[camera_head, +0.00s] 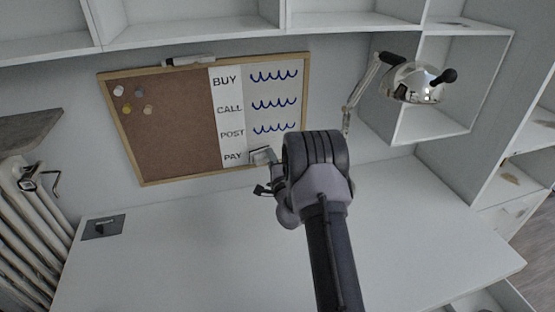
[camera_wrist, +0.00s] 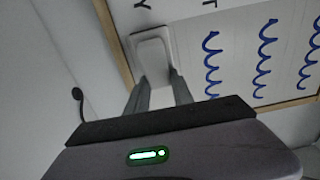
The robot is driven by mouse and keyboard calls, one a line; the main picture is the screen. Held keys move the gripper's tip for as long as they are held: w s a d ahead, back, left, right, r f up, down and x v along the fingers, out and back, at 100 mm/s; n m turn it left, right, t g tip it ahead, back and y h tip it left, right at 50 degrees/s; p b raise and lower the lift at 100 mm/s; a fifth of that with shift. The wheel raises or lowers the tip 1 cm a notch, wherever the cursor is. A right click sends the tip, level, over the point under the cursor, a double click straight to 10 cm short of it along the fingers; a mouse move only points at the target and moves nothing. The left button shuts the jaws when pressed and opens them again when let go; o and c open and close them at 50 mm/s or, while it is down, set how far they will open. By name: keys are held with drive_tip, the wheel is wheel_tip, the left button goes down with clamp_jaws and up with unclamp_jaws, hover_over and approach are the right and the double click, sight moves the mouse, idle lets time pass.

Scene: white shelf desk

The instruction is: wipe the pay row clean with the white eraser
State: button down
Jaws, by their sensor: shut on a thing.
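The corkboard and whiteboard panel (camera_head: 175,125) hangs on the wall. Its rows read BUY, CALL, POST and PAY (camera_head: 232,156). Blue wavy marks stand in the BUY (camera_head: 273,76), CALL (camera_head: 273,104) and POST (camera_head: 274,128) rows. My gripper (camera_head: 268,161) is shut on the white eraser (camera_wrist: 153,56), just right of the word PAY. The eraser sits at the board face by the bottom frame; I cannot tell if it touches. No blue shows in the visible part of the PAY row; my gripper and eraser hide part of it. In the wrist view, my fingertips (camera_wrist: 158,88) flank the eraser.
A lamp (camera_head: 410,82) stands out right of the board. A white and dark object (camera_head: 188,60) lies along the board's top frame. Several pins (camera_head: 138,91) are in the cork. The white desk (camera_head: 180,250) below is mostly clear, with a dark plate (camera_head: 103,227) at left.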

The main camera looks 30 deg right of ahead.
sight(251, 160)
drive_tip(key=a, duration=0.2)
drive_tip(key=w+a, duration=0.1)
drive_tip(key=a, duration=0.3)
drive_tip(key=shift+w+a, duration=0.2)
drive_tip(key=shift+w, duration=0.2)
drive_tip(key=v, duration=0.6)
drive_tip(key=shift+b, duration=0.4)
drive_tip(key=shift+s+d, duration=0.1)
drive_tip(key=b+v, duration=0.1)
drive_tip(key=v, duration=0.2)
